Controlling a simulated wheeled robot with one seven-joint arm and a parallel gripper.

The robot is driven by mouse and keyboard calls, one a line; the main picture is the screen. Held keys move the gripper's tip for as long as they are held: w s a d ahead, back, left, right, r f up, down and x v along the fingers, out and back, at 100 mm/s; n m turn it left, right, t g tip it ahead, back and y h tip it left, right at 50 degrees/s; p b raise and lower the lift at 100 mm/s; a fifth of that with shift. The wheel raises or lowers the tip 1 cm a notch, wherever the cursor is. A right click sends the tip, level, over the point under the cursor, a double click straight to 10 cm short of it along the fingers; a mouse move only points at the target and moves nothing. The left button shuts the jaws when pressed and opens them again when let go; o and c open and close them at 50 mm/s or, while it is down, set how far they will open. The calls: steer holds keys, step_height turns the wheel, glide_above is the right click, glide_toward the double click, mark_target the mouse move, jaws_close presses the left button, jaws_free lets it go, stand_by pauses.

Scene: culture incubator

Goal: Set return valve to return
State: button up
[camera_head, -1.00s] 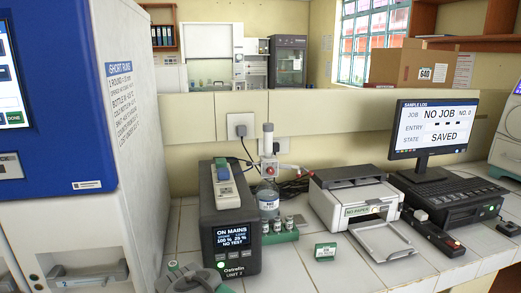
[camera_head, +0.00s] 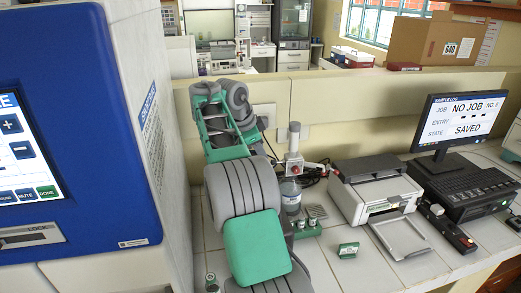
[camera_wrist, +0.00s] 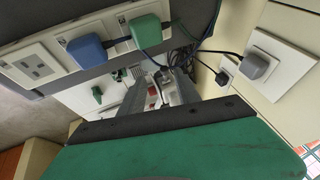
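A white bottle-top dispenser (camera_head: 293,145) stands upright on a clear, labelled bottle (camera_head: 290,196) in the head view. A red part (camera_head: 294,168) shows low on its body, with a side spout toward the right; I take this to be the valve, but its setting is too small to read. In the wrist view my gripper (camera_wrist: 160,92) has two grey fingers apart with a gap between them. The red part (camera_wrist: 152,91) and pale dispenser body show beyond and between the fingertips, not visibly touched. In the head view my fingers are hidden behind my arm.
A power strip with a blue plug (camera_wrist: 88,50) and a green plug (camera_wrist: 146,31) is close in the wrist view. A wall socket plug (camera_wrist: 258,66) and dark cables are nearby. A printer (camera_head: 374,188) stands right of the bottle; small vials (camera_head: 307,222) stand before it.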

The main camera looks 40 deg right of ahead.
mark_target(278, 162)
steer(key=d+f+m+b, duration=0.1)
steer(key=d+f+b, duration=0.1)
steer(key=d+f, duration=0.3)
steer(key=shift+w+f, duration=0.15)
steer(key=shift+f, duration=0.6)
steer(key=shift+c, duration=0.5)
jaws_close()
